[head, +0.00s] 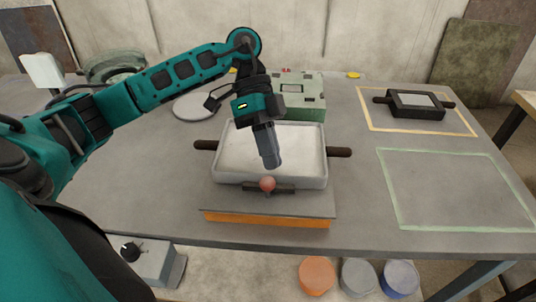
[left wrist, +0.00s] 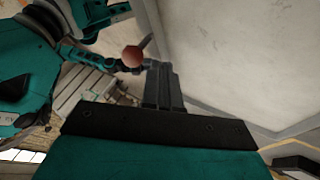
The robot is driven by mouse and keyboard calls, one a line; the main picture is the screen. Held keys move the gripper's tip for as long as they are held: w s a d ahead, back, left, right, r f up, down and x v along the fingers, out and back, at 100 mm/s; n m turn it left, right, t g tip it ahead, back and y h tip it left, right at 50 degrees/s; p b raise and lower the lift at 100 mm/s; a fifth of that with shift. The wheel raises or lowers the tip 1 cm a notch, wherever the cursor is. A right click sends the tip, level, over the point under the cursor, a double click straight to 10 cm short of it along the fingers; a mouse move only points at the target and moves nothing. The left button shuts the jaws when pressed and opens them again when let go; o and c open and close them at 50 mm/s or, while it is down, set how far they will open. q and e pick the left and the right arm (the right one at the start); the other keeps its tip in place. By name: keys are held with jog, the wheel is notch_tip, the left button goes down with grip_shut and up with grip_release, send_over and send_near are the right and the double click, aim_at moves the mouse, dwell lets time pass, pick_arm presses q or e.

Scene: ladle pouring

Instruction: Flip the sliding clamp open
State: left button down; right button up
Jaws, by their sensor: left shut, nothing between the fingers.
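The sliding clamp (head: 286,189) is a dark bar with a reddish ball knob (head: 267,183) at the front edge of a white tray (head: 230,155). The tray has dark handles at both sides and sits on a grey plate with an orange front. My left gripper (head: 271,164) points down over the front part of the tray, fingers shut and empty, just behind the knob. In the left wrist view the knob (left wrist: 132,56) shows beside the shut fingertips (left wrist: 157,68); I cannot tell whether they touch. My right gripper is not in view.
A pale green box (head: 300,97) stands behind the tray. A black framed tray (head: 415,104) lies in a yellow outline at the back right. A green outlined area (head: 455,190) on the right is empty. Orange, grey and blue round containers (head: 358,277) stand below the table's front edge.

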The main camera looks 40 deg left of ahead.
pick_arm(q)
jog(key=shift+s+d+r, duration=0.15)
jog(key=shift+s+d, duration=0.1)
jog(key=shift+s, duration=0.35)
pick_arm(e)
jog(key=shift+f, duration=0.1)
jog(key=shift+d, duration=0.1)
